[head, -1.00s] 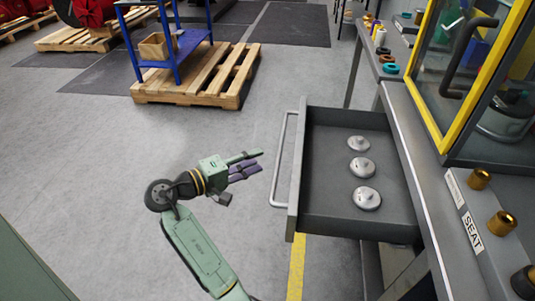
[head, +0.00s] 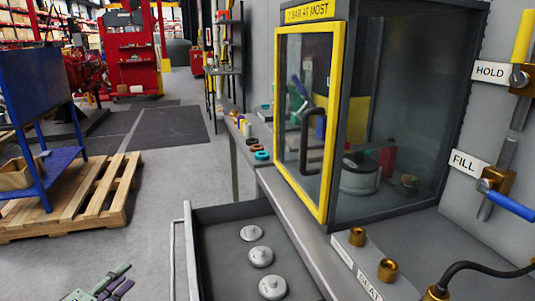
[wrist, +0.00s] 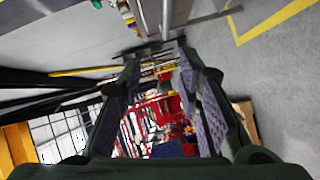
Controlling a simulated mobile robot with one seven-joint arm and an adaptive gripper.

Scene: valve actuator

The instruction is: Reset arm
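My gripper (head: 112,286) shows only in part at the bottom edge of the head view, left of the open drawer; the rest of my arm is out of the picture. In the wrist view my gripper (wrist: 160,95) has its two fingers well apart, with nothing between them. The grey drawer (head: 215,215) stands pulled out under the bench, with its handle (head: 178,250) on the left side. Three silver round discs with small knobs (head: 261,256) lie in the drawer in a row.
A glass cabinet with a yellow-framed door (head: 331,120) stands on the bench. Brass fittings (head: 387,270) sit on the bench front. Valves labelled HOLD (head: 519,78) and FILL (head: 486,185) are on the right wall. A wooden pallet (head: 85,200) stands left; grey floor (head: 155,215) between is clear.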

